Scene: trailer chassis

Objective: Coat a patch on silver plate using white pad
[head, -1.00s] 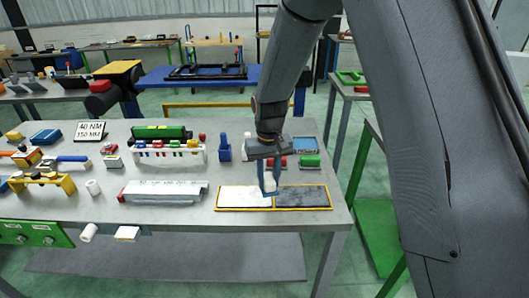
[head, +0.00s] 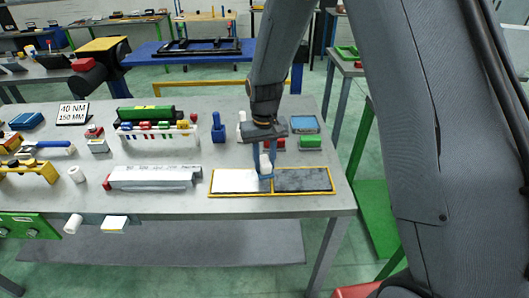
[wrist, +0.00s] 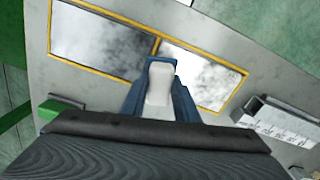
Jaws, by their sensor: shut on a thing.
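A white pad (head: 265,163) is held between the blue fingers of my gripper (head: 265,170), which is shut on it. In the wrist view the pad (wrist: 159,88) shows pale between the fingers. The silver plate (head: 232,182) is the bright left panel in a yellow frame on the bench. A dark mottled panel (head: 303,181) fills the frame's right half. The gripper points down over the plate's right end, near the yellow divider. In the wrist view the silver plate (wrist: 200,75) lies right of the divider, with grey smudges. I cannot tell whether the pad touches it.
A long silver ruled bar (head: 152,178) lies left of the frame. Behind stand a rack of coloured items (head: 158,136), a blue holder (head: 218,130), a green block (head: 310,142) and a blue tray (head: 304,124). Bare bench top (head: 285,206) shows along the front edge.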

